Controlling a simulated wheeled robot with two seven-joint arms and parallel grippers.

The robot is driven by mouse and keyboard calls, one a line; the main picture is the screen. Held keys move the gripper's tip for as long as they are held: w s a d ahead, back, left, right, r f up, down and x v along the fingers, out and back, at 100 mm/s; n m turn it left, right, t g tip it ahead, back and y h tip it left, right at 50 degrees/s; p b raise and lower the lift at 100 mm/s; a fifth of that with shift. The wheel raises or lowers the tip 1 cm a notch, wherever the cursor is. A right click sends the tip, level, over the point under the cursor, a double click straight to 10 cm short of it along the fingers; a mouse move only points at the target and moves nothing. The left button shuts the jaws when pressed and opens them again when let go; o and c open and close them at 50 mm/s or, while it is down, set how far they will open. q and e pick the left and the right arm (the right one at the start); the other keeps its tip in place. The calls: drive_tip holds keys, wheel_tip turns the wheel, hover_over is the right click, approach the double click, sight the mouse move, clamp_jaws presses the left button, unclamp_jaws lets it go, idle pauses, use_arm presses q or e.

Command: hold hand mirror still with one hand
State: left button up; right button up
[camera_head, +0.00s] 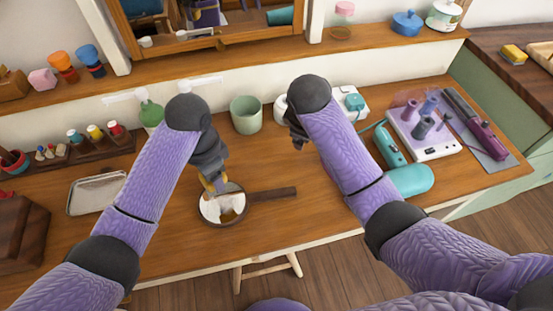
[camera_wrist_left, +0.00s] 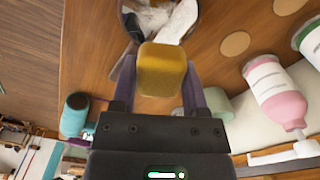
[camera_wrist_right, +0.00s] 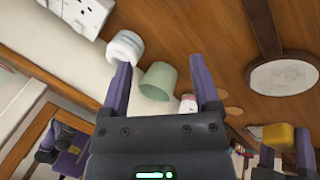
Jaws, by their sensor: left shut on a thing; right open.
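The hand mirror (camera_head: 210,208) lies on the wooden table, its brown handle (camera_head: 272,194) pointing right. It also shows in the right wrist view (camera_wrist_right: 285,76), and part of its round glass shows at the top of the left wrist view (camera_wrist_left: 150,18). My left gripper (camera_head: 213,178) is shut on a yellow block (camera_wrist_left: 162,70), like a sponge, over the far side of the mirror. In the right wrist view the block (camera_wrist_right: 279,136) looks apart from the glass. My right gripper (camera_wrist_right: 160,76) is open and empty, back and right of the mirror, near the green cup (camera_head: 246,114). Nothing grips the handle.
At right stand a teal hair dryer (camera_head: 404,165), a white curler stand (camera_head: 425,130) and a dark mat with a purple styling tool (camera_head: 484,135). A metal tray (camera_head: 95,194) and bottle rack (camera_head: 94,146) stand left. The table in front of the mirror is clear.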

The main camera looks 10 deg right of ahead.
sight(277, 192)
drive_tip(key=s+a+f+n+g+y, duration=0.1)
drive_tip(key=s+a+n+g+y, duration=0.1)
drive_tip(key=s+a+n+g, duration=0.35)
drive_tip(key=shift+n+t, duration=0.75)
drive_tip(key=shift+n, duration=0.1)
drive_tip(key=f, duration=0.4)
drive_tip(key=a+f, duration=0.1)
drive_tip(key=f, duration=0.7)
drive_tip(key=shift+s+a, duration=0.25)
drive_tip(key=shift+a, duration=0.05)
clamp_jaws()
